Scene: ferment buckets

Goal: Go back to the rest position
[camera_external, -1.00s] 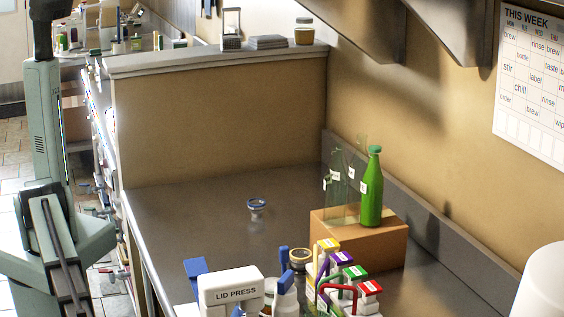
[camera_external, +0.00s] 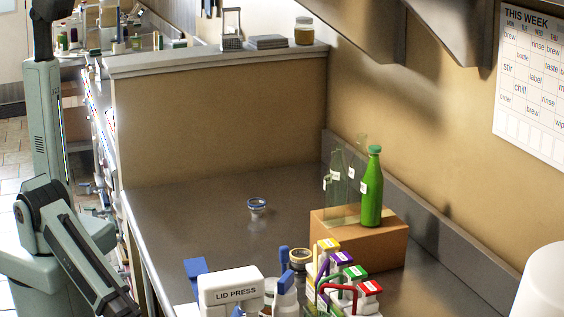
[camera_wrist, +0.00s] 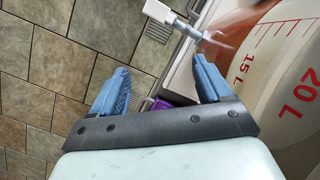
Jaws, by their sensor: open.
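My gripper (camera_wrist: 157,88) shows in the wrist view with its two blue fingers spread apart and nothing between them. It is over the tiled floor (camera_wrist: 60,60), beside a large bucket (camera_wrist: 270,75) with red litre marks on the right. In the external view my arm stands at the left edge, beside the counter, and the gripper itself is out of that picture.
A steel counter (camera_external: 185,215) holds a small blue-rimmed jar (camera_external: 257,205), a cardboard box (camera_external: 375,243) with a green bottle (camera_external: 372,195) and clear bottles, a lid press (camera_external: 232,290) and several coloured-top cartons. A white tap (camera_wrist: 158,12) is close to the bucket.

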